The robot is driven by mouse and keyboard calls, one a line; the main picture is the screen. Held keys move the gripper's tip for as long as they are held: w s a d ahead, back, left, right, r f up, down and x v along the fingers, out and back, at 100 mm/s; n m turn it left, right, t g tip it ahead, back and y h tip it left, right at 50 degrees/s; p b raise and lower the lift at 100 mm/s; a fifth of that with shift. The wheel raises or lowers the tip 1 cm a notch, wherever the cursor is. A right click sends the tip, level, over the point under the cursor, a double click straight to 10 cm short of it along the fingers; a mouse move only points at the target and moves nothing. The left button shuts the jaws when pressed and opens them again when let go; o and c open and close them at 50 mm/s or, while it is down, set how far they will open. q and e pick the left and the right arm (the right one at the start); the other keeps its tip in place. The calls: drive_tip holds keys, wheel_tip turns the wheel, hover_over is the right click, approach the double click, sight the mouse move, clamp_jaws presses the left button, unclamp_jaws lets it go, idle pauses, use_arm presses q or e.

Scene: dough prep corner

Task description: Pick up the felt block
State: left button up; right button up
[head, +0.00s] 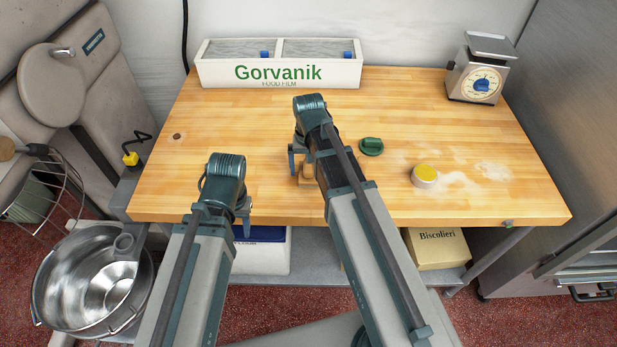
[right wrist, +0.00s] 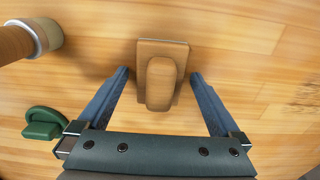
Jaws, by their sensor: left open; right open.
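The felt block, which I take to be the tan block with a raised rounded grip, sits on the wooden table in the right wrist view (right wrist: 160,82). In the head view the block (head: 306,173) is partly hidden by my right arm. My right gripper (head: 302,163) is open above it. In the right wrist view the fingers stand either side of the block, with a gap on each side and no visible contact. My left gripper (head: 243,212) is open and empty near the table's front edge, well left of the block.
A green handled piece (head: 371,147) and a yellow-topped round container (head: 425,176) stand right of the block. A white two-bay box (head: 278,72) and a scale (head: 480,72) stand at the back. The table's left half (head: 222,125) is mostly clear.

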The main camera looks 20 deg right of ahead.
sight(307, 166)
drive_tip(key=shift+f, duration=0.1)
drive_tip(key=c, duration=1.4)
drive_tip(key=shift+r+p, duration=0.45)
drive_tip(key=shift+p, duration=0.1)
drive_tip(key=r+p, duration=0.3)
drive_tip(key=shift+s+a, duration=0.25)
drive_tip(key=shift+a, duration=0.1)
drive_tip(key=s+a, duration=0.2)
drive_tip(key=a, duration=0.2)
drive_tip(key=s+a, duration=0.3)
drive_tip(key=a, duration=0.2)
drive_tip(key=s+a+r+p, duration=0.1)
drive_tip(key=s+a, duration=0.1)
drive_tip(key=a, duration=0.2)
drive_tip(key=shift+s+a, duration=0.15)
